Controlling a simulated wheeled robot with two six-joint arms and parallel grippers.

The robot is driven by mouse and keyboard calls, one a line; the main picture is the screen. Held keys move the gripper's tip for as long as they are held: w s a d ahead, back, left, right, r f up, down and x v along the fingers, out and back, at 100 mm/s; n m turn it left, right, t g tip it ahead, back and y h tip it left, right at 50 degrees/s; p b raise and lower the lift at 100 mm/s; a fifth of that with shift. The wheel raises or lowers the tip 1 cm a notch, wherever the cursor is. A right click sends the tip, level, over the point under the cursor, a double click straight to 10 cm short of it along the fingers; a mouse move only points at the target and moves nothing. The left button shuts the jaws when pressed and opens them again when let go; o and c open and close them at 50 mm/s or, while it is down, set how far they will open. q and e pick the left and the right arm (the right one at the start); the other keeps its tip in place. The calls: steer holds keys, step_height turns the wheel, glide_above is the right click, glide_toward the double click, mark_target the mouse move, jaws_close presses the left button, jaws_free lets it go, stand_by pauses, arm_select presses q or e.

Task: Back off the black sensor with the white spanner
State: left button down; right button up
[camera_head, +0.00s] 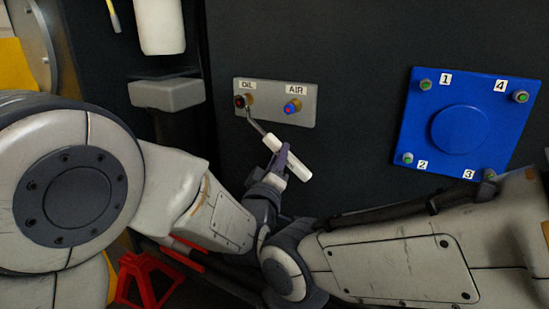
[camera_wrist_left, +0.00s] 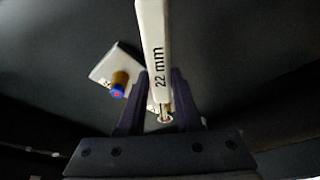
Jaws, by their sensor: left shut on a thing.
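The black sensor (camera_head: 240,101) sits on a brass fitting under the OIL label, on the left of a grey plate (camera_head: 268,117). My left gripper (camera_head: 283,158) is shut on the white spanner (camera_head: 290,155), below and right of that sensor. The spanner's metal shaft reaches up-left, and its head is at the black sensor. I cannot tell whether its jaw is around the fitting or only beside it. In the left wrist view the spanner (camera_wrist_left: 153,45), marked 22 mm, stands between my left fingers (camera_wrist_left: 160,100). My right gripper is not seen.
A blue sensor (camera_head: 292,106) with a red centre sits under the AIR label, close right of the spanner. A blue panel (camera_head: 427,128) with numbered corner bolts is further right. A grey box (camera_head: 167,94) projects at the left. A red stand (camera_head: 147,280) is low left.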

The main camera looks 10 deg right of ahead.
arm_select(q)
steer(key=shift+d+r, duration=0.15)
steer(key=shift+r, duration=0.05)
steer(key=shift+s+d+r+n+y+p, duration=0.25)
steer(key=shift+d+r+n+p, duration=0.15)
steer(key=shift+r+n, duration=0.3)
steer(key=shift+s+d+r+n+y+p, duration=0.15)
steer(key=shift+s+d+r+n+p, duration=0.1)
steer(key=shift+r+n+p, duration=0.35)
steer(key=shift+r+b, duration=0.15)
steer(key=shift+b, duration=0.25)
steer(key=shift+s, duration=0.1)
